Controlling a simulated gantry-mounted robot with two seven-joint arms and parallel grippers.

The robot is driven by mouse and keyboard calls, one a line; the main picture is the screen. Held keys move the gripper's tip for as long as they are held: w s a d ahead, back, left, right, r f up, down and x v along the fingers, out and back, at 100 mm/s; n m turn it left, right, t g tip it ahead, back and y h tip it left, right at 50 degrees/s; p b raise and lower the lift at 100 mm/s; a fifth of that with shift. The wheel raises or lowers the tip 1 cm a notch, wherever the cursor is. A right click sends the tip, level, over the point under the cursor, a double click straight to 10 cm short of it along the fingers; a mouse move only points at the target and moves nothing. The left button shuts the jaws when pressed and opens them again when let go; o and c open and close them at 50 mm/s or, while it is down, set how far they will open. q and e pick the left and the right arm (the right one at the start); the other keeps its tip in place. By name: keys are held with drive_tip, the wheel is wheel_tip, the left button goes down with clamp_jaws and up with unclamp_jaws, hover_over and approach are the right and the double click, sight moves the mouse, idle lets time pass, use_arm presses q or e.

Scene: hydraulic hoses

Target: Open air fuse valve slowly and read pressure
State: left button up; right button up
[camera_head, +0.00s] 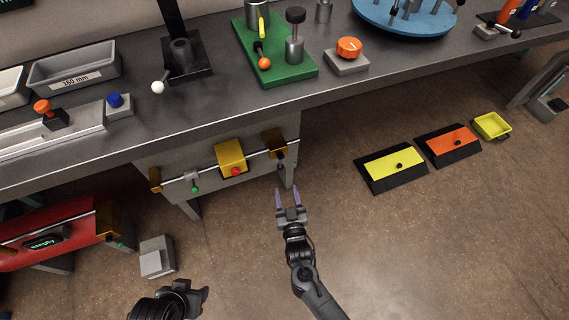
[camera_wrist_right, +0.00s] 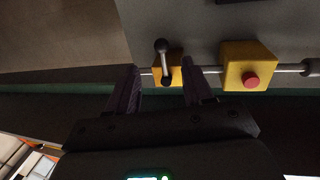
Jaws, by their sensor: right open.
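A thin pipe (camera_head: 206,172) runs along the bench's front panel. Toward its right end is a yellow valve block (camera_head: 273,143) with a black-knobbed lever (camera_head: 280,158). A yellow box with a red button (camera_head: 231,158) sits on the pipe to its left. My right gripper (camera_head: 288,193) is open and empty, below and in front of the valve. In the right wrist view the black-knobbed lever (camera_wrist_right: 163,60) appears between the two dark purple fingers, apparently beyond their tips. My left gripper (camera_head: 188,292) is at the bottom left; its jaws are unclear.
The bench top (camera_head: 215,100) overhangs the panel. A red tank (camera_head: 50,240) with a small lit display stands at the left, and a grey box (camera_head: 156,257) on the floor. Yellow (camera_head: 392,164) and orange (camera_head: 450,144) floor panels lie right. Floor around my right gripper is clear.

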sight(281, 169)
drive_tip(key=w+b, duration=0.1)
drive_tip(key=w, duration=0.2)
drive_tip(key=w+b, duration=0.2)
drive_tip(key=w, duration=0.1)
drive_tip(key=w+a+b, duration=0.1)
drive_tip(key=w+b, duration=0.1)
drive_tip(key=w, duration=0.1)
drive_tip(key=shift+w, duration=0.2)
drive_tip(key=shift+w+a+r+b, duration=0.1)
drive_tip(key=shift+w+r+b, duration=0.05)
drive_tip(key=shift+w+b, duration=0.4)
drive_tip(key=shift+c, duration=1)
clamp_jaws()
